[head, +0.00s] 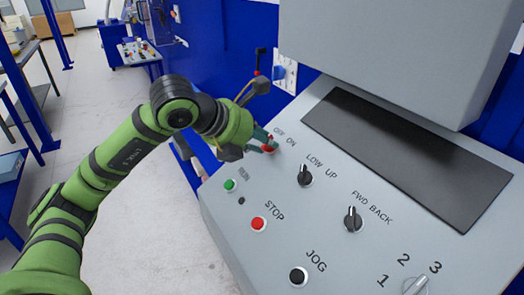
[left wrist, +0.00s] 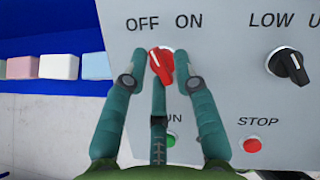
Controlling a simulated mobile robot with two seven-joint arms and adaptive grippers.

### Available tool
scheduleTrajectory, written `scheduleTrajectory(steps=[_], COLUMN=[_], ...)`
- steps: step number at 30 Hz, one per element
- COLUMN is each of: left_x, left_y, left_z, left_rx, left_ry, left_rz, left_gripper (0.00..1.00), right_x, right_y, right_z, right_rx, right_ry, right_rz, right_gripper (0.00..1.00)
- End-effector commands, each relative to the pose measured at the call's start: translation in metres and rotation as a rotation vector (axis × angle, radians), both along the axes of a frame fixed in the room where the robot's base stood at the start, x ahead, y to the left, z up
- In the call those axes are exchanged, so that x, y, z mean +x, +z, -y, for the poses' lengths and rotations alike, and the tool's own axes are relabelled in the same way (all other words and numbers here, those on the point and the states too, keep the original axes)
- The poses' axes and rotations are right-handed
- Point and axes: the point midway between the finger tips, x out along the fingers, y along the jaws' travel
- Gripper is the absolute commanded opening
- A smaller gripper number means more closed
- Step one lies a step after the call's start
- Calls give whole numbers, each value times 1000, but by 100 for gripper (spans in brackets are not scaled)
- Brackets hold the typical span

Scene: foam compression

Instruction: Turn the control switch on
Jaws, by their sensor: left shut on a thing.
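The red control switch (left wrist: 161,64) sits below the OFF and ON labels on the grey panel (left wrist: 225,85) in the left wrist view. Its handle is tilted, with the upper end leaning left towards OFF. In the head view the red switch (head: 269,149) is partly hidden by my left gripper (head: 262,142). The teal fingers of my left gripper (left wrist: 160,78) are around the switch, one on each side and one below, and are shut on it. My right gripper is in neither view.
Nearby on the panel are a LOW/UP knob (head: 305,175), a FWD/BACK knob (head: 353,219), a green button (head: 229,185), a red STOP button (head: 258,223) and a black JOG button (head: 298,276). A grey housing (head: 400,50) overhangs the panel. Open floor (head: 130,200) lies left.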

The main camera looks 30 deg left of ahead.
Motion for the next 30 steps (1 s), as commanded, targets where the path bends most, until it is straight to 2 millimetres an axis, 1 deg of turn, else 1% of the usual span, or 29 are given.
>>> scheduleTrajectory(steps=[1,3,12,20,30], left_x=[1,2,3,5,7], left_y=[-5,-4,-1,3,5], left_z=[-3,-4,-5,-6,-6], left_rx=[22,52,178,288,415], left_ry=[-30,-87,-330,-540,-777], left_rz=[14,32,106,171,247], left_gripper=[0,0,0,0,0], right_x=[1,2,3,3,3], right_y=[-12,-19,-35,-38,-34], right_z=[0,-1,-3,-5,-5], right_rx=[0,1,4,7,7], right_ry=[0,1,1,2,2], right_rz=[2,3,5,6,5], right_gripper=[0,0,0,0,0])
